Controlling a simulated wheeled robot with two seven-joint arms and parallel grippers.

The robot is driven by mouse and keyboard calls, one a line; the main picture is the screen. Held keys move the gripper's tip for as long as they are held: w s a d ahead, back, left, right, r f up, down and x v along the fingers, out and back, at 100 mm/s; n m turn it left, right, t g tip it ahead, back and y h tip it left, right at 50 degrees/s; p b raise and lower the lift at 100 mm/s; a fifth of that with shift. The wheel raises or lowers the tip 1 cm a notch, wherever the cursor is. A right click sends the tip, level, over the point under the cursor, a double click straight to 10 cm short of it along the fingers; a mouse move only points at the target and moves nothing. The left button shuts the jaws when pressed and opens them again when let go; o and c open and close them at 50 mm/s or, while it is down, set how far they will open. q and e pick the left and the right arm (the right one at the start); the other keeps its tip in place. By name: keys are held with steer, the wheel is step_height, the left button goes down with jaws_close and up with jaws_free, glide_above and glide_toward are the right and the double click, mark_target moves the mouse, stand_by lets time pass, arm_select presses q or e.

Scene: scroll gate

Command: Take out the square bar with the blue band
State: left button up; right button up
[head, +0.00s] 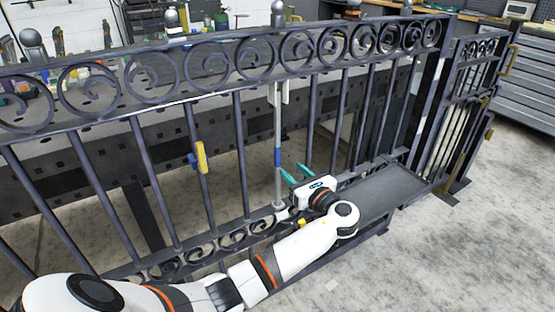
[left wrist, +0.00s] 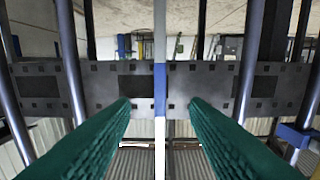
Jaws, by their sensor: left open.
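The pale square bar (head: 278,122) with the blue band (head: 278,157) stands upright in the gate, among the dark bars. Its top is at a white bracket below the scroll rail and its foot is at the lower scroll rail. My left gripper (head: 290,174) is open and empty, its teal fingers pointing at the bar just below the blue band. In the left wrist view the blue band (left wrist: 160,90) shows midway between the two fingertips (left wrist: 160,103), with space on both sides. The fingers do not seem to touch it. My right gripper is out of view.
The dark gate (head: 190,120) has scroll rails above and below and several round bars close beside the square bar. A yellow and blue piece (head: 201,157) sits on a bar to the left. A perforated workbench (head: 80,150) stands behind. Clear floor lies at right.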

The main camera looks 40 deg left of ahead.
mark_target(279, 157)
arm_select(q)
steer(key=b+x, duration=0.1)
steer(key=x, duration=0.2)
steer(key=shift+w+a+r, duration=0.1)
steer(key=shift+w+a, duration=0.05)
steer(key=shift+a, duration=0.2)
steer(key=x, duration=0.3)
steer(key=shift+p+x, duration=0.35)
steer(key=shift+x, duration=0.75)
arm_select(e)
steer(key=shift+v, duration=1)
arm_select(q)
steer(key=shift+c, duration=0.2)
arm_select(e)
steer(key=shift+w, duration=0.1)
arm_select(q)
jaws_close()
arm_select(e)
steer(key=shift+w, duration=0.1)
